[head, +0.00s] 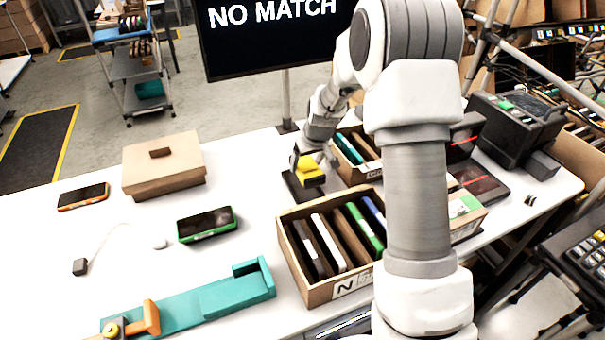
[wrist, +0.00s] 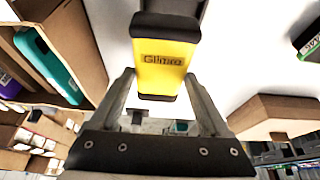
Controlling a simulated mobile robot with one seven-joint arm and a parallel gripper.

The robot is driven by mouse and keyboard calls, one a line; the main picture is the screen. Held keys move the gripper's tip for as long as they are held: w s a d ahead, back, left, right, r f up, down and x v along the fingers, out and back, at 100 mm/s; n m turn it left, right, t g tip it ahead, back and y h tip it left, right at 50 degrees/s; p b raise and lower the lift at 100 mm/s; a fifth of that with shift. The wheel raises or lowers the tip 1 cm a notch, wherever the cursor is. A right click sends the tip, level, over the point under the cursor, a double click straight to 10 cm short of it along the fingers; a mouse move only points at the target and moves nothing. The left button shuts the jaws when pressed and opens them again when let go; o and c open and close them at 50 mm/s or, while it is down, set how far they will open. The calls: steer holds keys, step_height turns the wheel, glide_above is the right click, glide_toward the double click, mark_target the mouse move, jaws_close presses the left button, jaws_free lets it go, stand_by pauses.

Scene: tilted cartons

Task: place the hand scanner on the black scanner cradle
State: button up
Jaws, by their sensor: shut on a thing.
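The hand scanner (head: 311,174) is yellow with black ends. In the wrist view the scanner (wrist: 168,66) lies between my two fingers, its printed yellow face toward the camera. My gripper (head: 318,163) is shut on it; the fingers also show in the wrist view (wrist: 160,82). The black scanner cradle (head: 293,188) stands on the white table under the scanner in the head view. The scanner overlaps it there, and I cannot tell whether they touch. A dark part at the top of the wrist view may be scanner or cradle.
An open carton (head: 318,293) with several upright items stands in front of the cradle. Another open carton (head: 352,174) is close behind to the right. A closed brown box (head: 163,170) and a green-edged device (head: 206,224) lie left. The table between is clear.

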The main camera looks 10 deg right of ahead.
steer(key=shift+w+a+f, duration=0.25)
steer(key=shift+a+f, duration=0.1)
steer(key=shift+a, duration=0.2)
steer(key=shift+f, duration=1.95)
steer(key=shift+f, duration=0.2)
steer(key=o, duration=1)
steer(key=shift+o, duration=0.2)
steer(key=shift+r, duration=0.1)
